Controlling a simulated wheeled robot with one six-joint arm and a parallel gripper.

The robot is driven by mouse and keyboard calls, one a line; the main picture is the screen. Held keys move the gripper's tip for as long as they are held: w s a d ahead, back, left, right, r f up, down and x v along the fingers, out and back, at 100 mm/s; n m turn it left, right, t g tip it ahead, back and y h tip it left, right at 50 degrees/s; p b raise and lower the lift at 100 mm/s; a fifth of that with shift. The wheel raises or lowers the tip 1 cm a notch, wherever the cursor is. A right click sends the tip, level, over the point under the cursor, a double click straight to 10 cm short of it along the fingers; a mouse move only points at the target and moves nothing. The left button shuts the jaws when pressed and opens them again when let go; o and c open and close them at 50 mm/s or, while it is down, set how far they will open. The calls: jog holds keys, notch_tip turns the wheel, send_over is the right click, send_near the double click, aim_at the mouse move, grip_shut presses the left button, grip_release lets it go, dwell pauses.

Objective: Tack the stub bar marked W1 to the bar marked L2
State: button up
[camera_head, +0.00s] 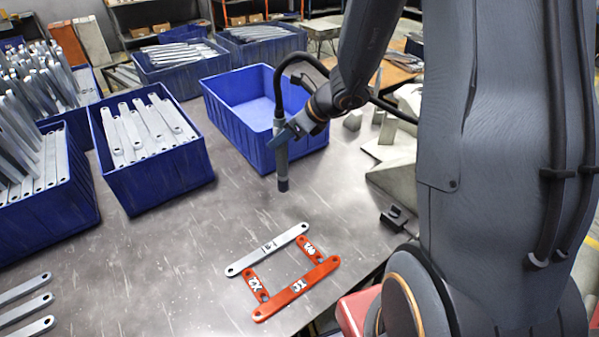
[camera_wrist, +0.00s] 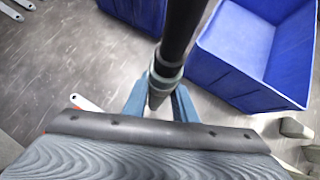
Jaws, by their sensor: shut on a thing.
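My gripper (camera_head: 283,137) is shut on a torch (camera_head: 281,163), a grey cylinder with a dark tip and black hose. The torch points down, above the table and apart from the bars. In the wrist view, the torch (camera_wrist: 168,70) stands between the blue fingers (camera_wrist: 160,100). A long grey bar (camera_head: 268,249) and a long red bar (camera_head: 298,288) lie side by side. Two short red stub bars span between them, one at the left (camera_head: 256,286) and one at the right (camera_head: 311,249). All have small markings; I cannot surely read W1 or L2.
An empty blue bin (camera_head: 222,117) stands behind the torch. Blue bins full of grey bars (camera_head: 150,175) stand at the left. Loose grey bars (camera_head: 28,308) lie at the front left. A dark clip-like block (camera_head: 397,218) sits near the right edge. The table between is clear.

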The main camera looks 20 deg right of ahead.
jog(key=s+f+n+g+y+p, duration=0.1)
jog(key=s+n+g+y, duration=0.2)
jog(key=s+n+g, duration=0.8)
jog(key=s+f+m+t+b, duration=0.1)
jog(key=s+f+t+b, duration=0.2)
jog(key=f+t+b, duration=0.1)
jog(key=shift+d+f+t+b, duration=0.3)
jog(key=shift+f+t+b, duration=0.1)
jog(key=shift+f, duration=0.35)
jog(key=shift+s+d+p, duration=0.1)
jog(key=shift+p, duration=0.2)
jog(key=shift+s+f, duration=0.1)
jog(key=shift+f, duration=0.4)
dwell(1.9)
notch_tip(320, 180, up, 5)
jog(key=p, duration=0.4)
jog(key=shift+r, duration=0.1)
